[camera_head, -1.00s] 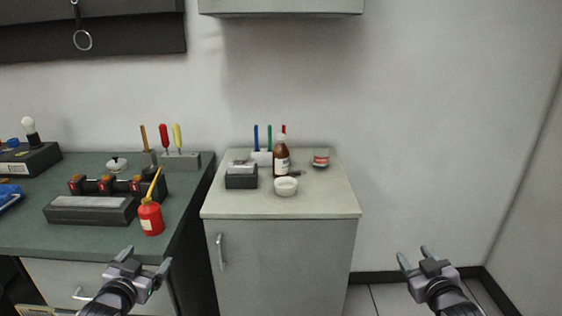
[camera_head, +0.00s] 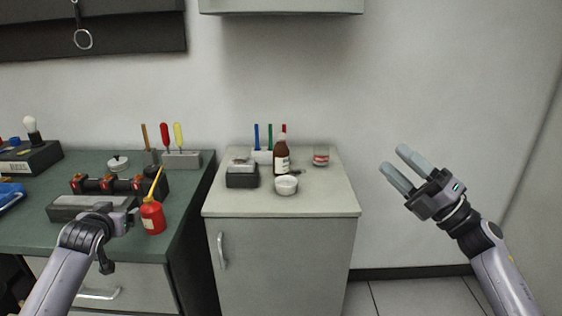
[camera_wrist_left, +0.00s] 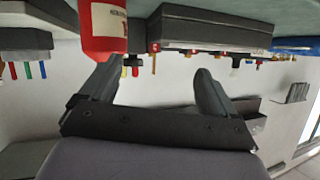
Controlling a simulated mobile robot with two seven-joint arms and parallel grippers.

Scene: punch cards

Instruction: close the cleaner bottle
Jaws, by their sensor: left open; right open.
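A brown bottle (camera_head: 281,161) with a pale label stands upright on the light cabinet; I take it to be the cleaner bottle. My right gripper (camera_head: 396,163) is open and empty, raised in front of the wall, right of the cabinet. My left gripper (camera_head: 134,217) is over the green bench near the red oil can (camera_head: 152,216); the left wrist view shows its fingers (camera_wrist_left: 152,82) apart.
The cabinet top (camera_head: 325,202) also holds a white bowl (camera_head: 286,185), a dark box (camera_head: 241,177), a pen holder (camera_head: 262,157) and a red-and-clear container (camera_head: 321,156). A grey-black block (camera_head: 85,207) lies on the bench. The cabinet's front right is clear.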

